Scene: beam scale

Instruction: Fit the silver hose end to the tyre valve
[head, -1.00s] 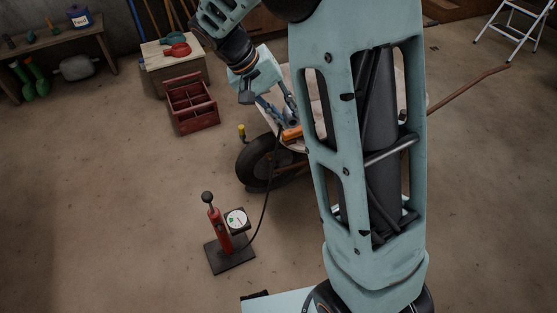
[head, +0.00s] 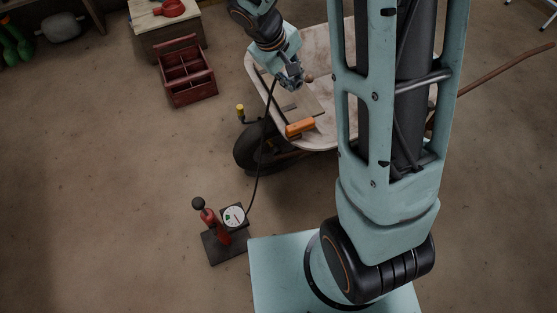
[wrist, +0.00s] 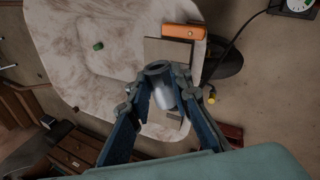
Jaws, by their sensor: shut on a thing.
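My gripper (head: 290,82) is above the wheelbarrow tray in the head view. In the wrist view its fingers (wrist: 165,80) are shut on the silver hose end (wrist: 165,97), a short pale cylinder with a dark ring at one end. A black hose (head: 262,150) runs from the pump up to the gripper. The tyre (head: 245,158) is at the barrow's front. A yellow-topped stem (head: 240,110), which looks like the tyre valve, stands by it, apart from the gripper; its yellow top also shows in the wrist view (wrist: 211,100).
The wheelbarrow tray (head: 318,45) has an orange block (head: 300,128) at its front edge. The red pump (head: 211,222) with its gauge (head: 233,216) stands on the floor. A red toolbox (head: 188,80) is behind left. Floor left of the wheel is clear.

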